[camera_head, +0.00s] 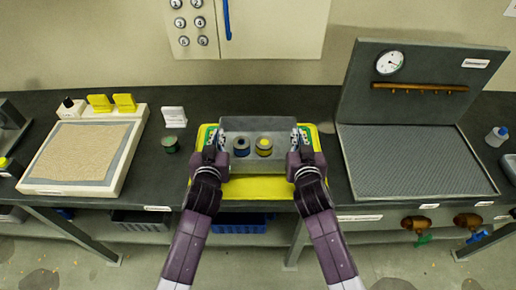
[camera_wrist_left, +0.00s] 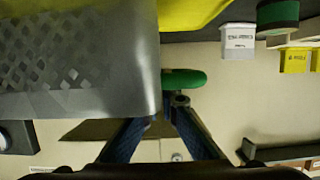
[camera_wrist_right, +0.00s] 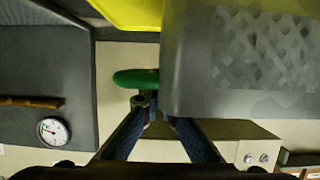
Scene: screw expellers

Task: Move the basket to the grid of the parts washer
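The grey basket (camera_head: 250,128) is over the yellow tray (camera_head: 255,187) at the middle of the bench; I cannot tell whether it touches the tray. It holds two round parts, one dark (camera_head: 241,146) and one yellow-topped (camera_head: 264,147). My left gripper (camera_head: 214,155) and right gripper (camera_head: 297,158) are at its two ends. In the wrist views their fingers close in at a green handle, left (camera_wrist_left: 183,78) and right (camera_wrist_right: 135,78). The fingertips are partly hidden there. The parts washer's grid (camera_head: 415,165) is bare, to the right, with its lid (camera_head: 425,95) raised.
A bottle (camera_head: 497,136) is right of the washer. Some bare bench lies between tray and washer.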

